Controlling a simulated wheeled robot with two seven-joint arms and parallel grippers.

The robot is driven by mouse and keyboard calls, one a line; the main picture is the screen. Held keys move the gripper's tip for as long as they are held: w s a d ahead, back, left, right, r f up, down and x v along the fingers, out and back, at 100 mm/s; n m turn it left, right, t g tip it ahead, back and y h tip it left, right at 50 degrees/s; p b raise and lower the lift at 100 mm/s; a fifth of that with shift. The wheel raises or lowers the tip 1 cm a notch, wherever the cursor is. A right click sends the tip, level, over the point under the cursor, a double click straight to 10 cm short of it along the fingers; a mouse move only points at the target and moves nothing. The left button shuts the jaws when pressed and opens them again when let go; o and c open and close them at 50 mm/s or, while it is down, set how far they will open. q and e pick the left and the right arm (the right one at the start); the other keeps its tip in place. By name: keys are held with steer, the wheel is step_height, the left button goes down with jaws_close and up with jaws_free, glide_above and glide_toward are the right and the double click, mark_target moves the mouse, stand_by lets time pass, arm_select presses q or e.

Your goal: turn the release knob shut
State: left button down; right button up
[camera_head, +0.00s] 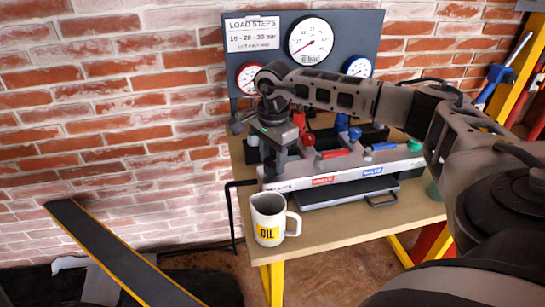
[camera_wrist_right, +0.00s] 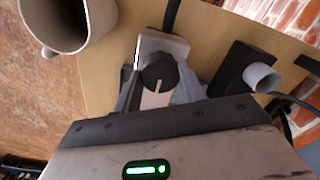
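In the right wrist view a round black knob (camera_wrist_right: 158,72) with a pale pointer line sits on a light grey metal mount. I take it to be the release knob. My right gripper (camera_head: 277,172) points down over the left end of the grey pump unit (camera_head: 340,168) in the head view and hides the knob there. In the wrist view the gripper body covers the lower part, close to the knob. Grey parts show on both sides of the knob, but I cannot tell if they are fingertips or whether they touch it. My left gripper is not in view.
A gauge panel (camera_head: 345,62) rises behind the pump. Red (camera_head: 333,153) and blue (camera_head: 383,146) handles lie to the right.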

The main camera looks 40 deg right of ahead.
mark_target(272, 161)
steer(key=shift+m, duration=0.3)
steer(key=m, duration=0.3)
steer(key=shift+m+p, duration=0.3)
steer(key=shift+m, duration=0.1)
steer(key=m, duration=0.4)
steer(key=shift+r+m+p, duration=0.1)
steer(key=shift+m+p, duration=0.2)
steer(key=m, duration=0.4)
steer(key=shift+w+p, duration=0.1)
steer(key=shift+p, duration=0.25)
steer(key=shift+m+p, duration=0.35)
steer(key=shift+m, duration=2.05)
steer(key=o, duration=1)
step_height(272, 161, up, 16)
steer(key=shift+b, duration=0.35)
